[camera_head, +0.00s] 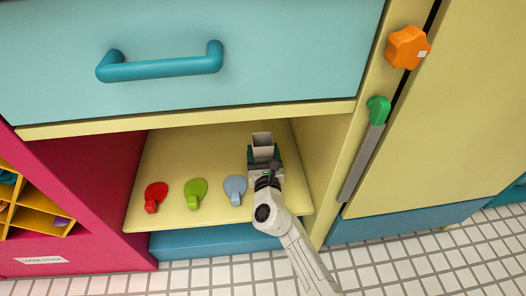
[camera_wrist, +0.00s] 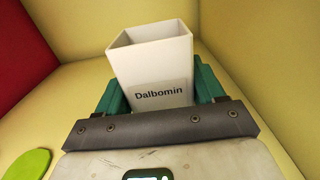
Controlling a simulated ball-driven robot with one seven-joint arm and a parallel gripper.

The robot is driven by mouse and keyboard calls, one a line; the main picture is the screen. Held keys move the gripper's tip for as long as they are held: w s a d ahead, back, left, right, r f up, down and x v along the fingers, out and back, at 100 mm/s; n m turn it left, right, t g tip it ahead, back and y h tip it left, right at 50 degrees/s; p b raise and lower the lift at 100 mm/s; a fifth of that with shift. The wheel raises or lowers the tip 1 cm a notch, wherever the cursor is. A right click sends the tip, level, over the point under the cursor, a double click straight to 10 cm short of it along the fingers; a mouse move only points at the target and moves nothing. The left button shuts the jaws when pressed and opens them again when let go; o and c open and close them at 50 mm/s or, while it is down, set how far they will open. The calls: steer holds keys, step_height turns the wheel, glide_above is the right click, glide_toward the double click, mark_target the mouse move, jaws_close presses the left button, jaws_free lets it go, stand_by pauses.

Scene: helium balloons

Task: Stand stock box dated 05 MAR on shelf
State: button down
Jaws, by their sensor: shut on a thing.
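A white open-topped box (camera_head: 262,141) is between the green fingers of my gripper (camera_head: 264,157), over the yellow shelf (camera_head: 205,150) in the low open compartment. In the wrist view the box (camera_wrist: 152,62) looks empty and carries a label reading "Dalbomin". No date shows on the side I see. My gripper (camera_wrist: 162,88) is shut on the box, one finger at each side. The box is roughly upright. I cannot tell whether its base touches the shelf, as my gripper hides it.
Red (camera_head: 155,196), green (camera_head: 195,192) and light blue (camera_head: 235,189) balloon-shaped pieces line the shelf's front, left of my arm. A blue drawer (camera_head: 190,90) is above. A pink cabinet (camera_head: 95,190) stands left; the right wall (camera_head: 325,150) is close. Shelf space left of the box is clear.

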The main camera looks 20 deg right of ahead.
steer(key=shift+f, duration=0.45)
steer(key=shift+c, duration=0.2)
jaws_free()
steer(key=shift+p+v, duration=1.55)
steer(key=shift+v, duration=1.6)
steer(key=p+v, duration=0.3)
steer(key=v, duration=0.7)
steer(key=shift+s, duration=0.35)
